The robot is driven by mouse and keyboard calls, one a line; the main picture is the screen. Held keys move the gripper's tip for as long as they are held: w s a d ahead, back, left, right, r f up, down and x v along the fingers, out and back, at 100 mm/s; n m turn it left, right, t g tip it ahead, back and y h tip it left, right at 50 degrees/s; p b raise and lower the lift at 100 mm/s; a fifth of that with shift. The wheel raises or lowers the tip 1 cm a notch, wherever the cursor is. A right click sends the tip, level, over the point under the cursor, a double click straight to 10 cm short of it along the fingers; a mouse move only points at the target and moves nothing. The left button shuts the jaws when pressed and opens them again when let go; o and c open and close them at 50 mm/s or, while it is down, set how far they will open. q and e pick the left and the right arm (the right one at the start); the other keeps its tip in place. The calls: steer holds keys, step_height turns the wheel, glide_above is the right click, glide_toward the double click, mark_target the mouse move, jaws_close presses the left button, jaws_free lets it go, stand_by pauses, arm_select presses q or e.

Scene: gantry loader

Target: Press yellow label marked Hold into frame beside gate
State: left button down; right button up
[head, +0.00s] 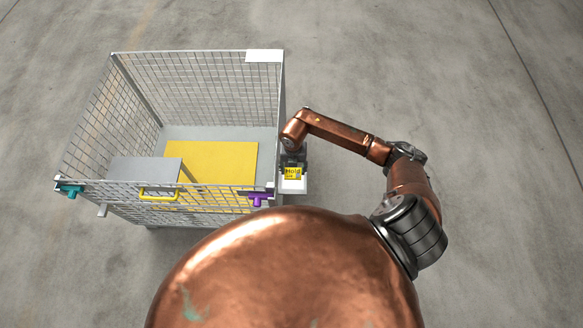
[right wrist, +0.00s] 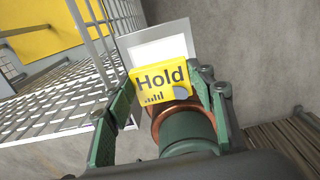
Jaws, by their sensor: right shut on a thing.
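The yellow label marked Hold (right wrist: 162,82) is between the fingers of my right gripper (right wrist: 168,100), which is shut on it. The label also shows in the head view (head: 293,172). Behind it is a pale frame (right wrist: 150,46) with a white inner panel, beside the mesh cage; in the head view its lower part (head: 292,186) shows around the label. I cannot tell whether the label touches the frame. The mesh gate (head: 120,196) is the cage's near side, with a yellow handle (head: 159,194). My left gripper is not in view.
The wire mesh cage (head: 200,92) holds a yellow panel (head: 225,160) and a grey box (head: 145,170). A teal latch (head: 71,190) and a purple latch (head: 259,199) sit at the gate's two ends. The concrete floor right of the cage is clear.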

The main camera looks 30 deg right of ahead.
steer(key=shift+f+b, duration=2.15)
steer(key=shift+f, duration=0.95)
steer(key=shift+f, duration=0.2)
steer(key=shift+f, duration=0.25)
steer(key=o, duration=1.1)
steer(key=shift+o, duration=0.3)
steer(key=o, duration=0.4)
steer(key=shift+w+r, duration=0.1)
steer(key=shift+w+a, duration=0.1)
steer(key=shift+a, duration=0.1)
steer(key=shift+c, duration=0.6)
